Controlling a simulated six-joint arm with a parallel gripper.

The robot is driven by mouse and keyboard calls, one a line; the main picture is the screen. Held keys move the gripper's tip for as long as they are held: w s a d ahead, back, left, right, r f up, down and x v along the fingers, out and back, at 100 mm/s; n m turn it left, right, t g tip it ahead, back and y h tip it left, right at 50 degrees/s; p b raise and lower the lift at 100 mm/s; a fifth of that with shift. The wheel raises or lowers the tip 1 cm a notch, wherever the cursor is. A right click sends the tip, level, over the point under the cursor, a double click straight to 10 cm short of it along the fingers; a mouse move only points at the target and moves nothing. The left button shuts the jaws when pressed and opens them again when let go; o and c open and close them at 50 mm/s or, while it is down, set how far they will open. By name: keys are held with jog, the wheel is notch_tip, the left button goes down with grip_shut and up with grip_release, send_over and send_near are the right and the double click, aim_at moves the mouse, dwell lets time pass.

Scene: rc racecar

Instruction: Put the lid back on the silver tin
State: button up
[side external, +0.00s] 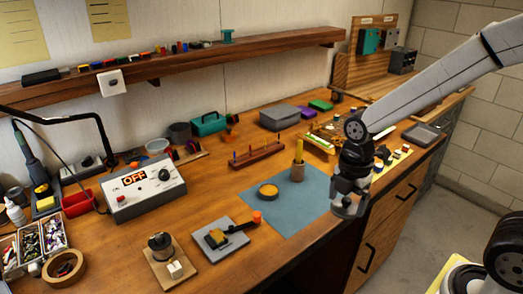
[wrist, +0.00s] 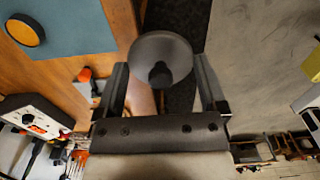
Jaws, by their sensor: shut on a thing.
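My gripper (side external: 348,204) is at the bench's front edge, right of the blue mat. In the wrist view my gripper (wrist: 161,78) is shut on a round grey lid (wrist: 160,43) with a dark knob, one finger on each side. The grey lid also shows, small, in the side view (side external: 346,211). A round open tin (side external: 268,190) with a dark rim and amber contents sits on the mat, left of my gripper. The tin is also at the top left of the wrist view (wrist: 25,30), apart from the lid. Its silver sides are not clear.
The blue mat (side external: 305,205) also bears a wooden holder (side external: 298,173) with a yellow-handled tool. A grey pad (side external: 216,241) with a sponge and an orange-tipped tool lies left of the mat. A control box (side external: 145,188) reading OFF stands farther left. The mat's front part is clear.

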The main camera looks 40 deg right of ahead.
jog(key=w+n, duration=0.3)
jog(key=w, duration=1)
jog(key=n, duration=0.3)
send_near(269, 190)
jog(key=shift+w+r, duration=0.1)
jog(key=shift+f, duration=0.2)
jog(key=shift+f, duration=3)
jog(key=shift+f, duration=0.15)
jog(key=o, duration=0.9)
